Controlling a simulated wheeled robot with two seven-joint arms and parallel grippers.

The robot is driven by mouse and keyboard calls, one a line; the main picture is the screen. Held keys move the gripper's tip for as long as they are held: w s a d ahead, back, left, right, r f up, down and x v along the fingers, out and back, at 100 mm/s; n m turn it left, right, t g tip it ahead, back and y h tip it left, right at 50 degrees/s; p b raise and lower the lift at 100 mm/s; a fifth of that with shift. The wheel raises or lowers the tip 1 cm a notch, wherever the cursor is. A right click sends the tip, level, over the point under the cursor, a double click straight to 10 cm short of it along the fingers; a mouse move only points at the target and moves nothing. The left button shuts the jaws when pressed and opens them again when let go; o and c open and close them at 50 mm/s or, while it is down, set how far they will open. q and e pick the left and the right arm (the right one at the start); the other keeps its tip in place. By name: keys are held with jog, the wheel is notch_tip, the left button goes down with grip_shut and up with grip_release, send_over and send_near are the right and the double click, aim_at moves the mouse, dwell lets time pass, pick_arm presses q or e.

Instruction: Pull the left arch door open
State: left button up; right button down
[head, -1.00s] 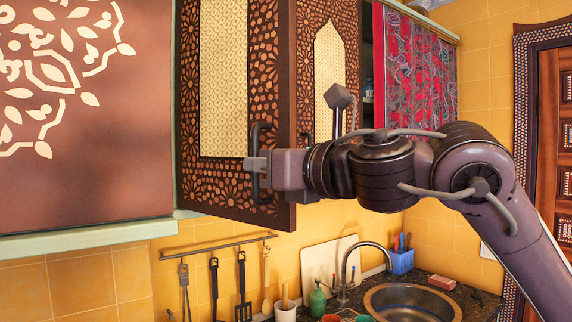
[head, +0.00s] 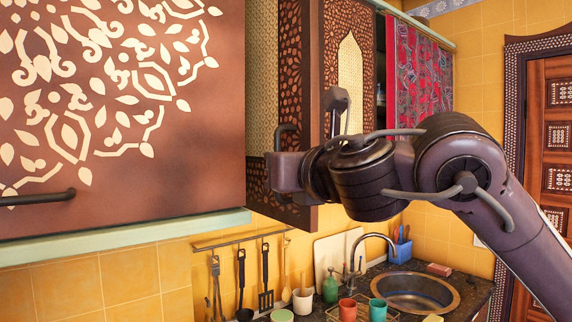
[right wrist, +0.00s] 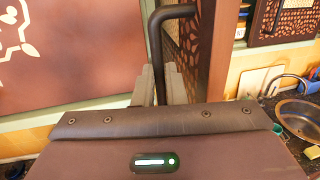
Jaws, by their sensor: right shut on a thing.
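The left arch door (head: 262,75) is a dark carved wooden cupboard door with a pale lattice panel. In the head view I see it at a steep slant, its dark free edge (head: 316,100) standing out toward me. Its dark bar handle (head: 286,131) is held by my right gripper (head: 272,168), whose fingertips are partly hidden. In the right wrist view the handle (right wrist: 158,45) passes down between the gripper's fingers (right wrist: 160,85), which are closed around it. The door stands ajar. My left gripper is out of view.
A large brown cabinet front (head: 120,110) with cream ornament stands close at left. The other arch door (head: 350,75) and a red curtain (head: 425,80) are at right. Below are hanging utensils (head: 266,290), cups (head: 347,309) and a sink (head: 410,290). Shelf items (right wrist: 240,20) show behind the door.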

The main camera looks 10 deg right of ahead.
jog(key=shift+d+r, duration=0.15)
jog(key=shift+r, duration=0.2)
